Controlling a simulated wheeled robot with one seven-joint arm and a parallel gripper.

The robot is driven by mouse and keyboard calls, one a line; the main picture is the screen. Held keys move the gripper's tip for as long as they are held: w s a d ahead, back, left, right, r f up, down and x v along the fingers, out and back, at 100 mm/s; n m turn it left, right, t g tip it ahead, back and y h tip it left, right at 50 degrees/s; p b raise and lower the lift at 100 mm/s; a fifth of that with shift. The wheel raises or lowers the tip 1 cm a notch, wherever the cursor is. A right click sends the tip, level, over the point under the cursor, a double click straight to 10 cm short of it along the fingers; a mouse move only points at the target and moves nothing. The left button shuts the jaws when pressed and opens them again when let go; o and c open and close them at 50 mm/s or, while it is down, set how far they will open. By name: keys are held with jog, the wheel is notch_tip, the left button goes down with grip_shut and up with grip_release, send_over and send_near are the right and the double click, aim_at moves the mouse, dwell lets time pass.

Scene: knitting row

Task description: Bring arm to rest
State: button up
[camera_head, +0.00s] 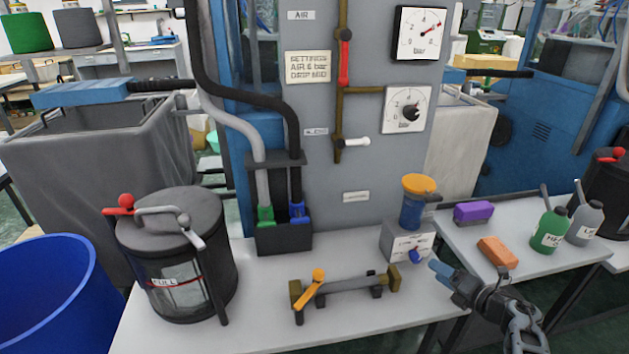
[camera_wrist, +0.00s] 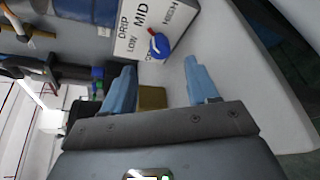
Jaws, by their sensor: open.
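My gripper (camera_head: 447,276) is at the right end of the near bench, in front of and to the right of the drip unit. Its blue fingers are apart with nothing between them; they also show in the wrist view (camera_wrist: 160,75). The drip unit's white box (camera_head: 400,240) carries a blue knob (camera_head: 416,256). In the wrist view the knob (camera_wrist: 159,46) sits just beyond the fingers and apart from them, under the words LOW, MID and HIGH. Its red mark lies on the MID side, but the exact setting is hard to tell.
A clamp-like bar with an orange lever (camera_head: 318,277) lies on the bench (camera_head: 260,320). A lidded black pot (camera_head: 185,230) stands left. On the right table are a purple block (camera_head: 473,212), an orange block (camera_head: 497,252) and bottles (camera_head: 550,232). Gauges (camera_head: 419,34) hang on the grey panel.

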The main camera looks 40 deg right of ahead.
jog(key=a+m, duration=0.1)
jog(key=a, duration=0.3)
jog(key=a+r+m+t, duration=0.1)
jog(key=a, duration=0.4)
jog(key=a+r+m+t, duration=0.1)
jog(key=a, duration=0.4)
jog(key=shift+w+a, duration=0.1)
jog(key=shift+a, duration=0.05)
jog(key=s+a+r+m+t, duration=0.1)
jog(key=s+a+r+m, duration=0.45)
jog(key=a, duration=0.45)
jog(key=s+a+r+m, duration=0.5)
jog(key=s+a, duration=0.1)
jog(key=a, duration=0.5)
jog(key=s+a+r+m+g+y, duration=0.3)
jog(key=s+a+r+m, duration=0.3)
jog(key=s+r+m, duration=0.2)
jog(key=shift+s+a+r, duration=0.25)
jog(key=shift+s+r, duration=0.5)
jog(key=shift+r, duration=0.1)
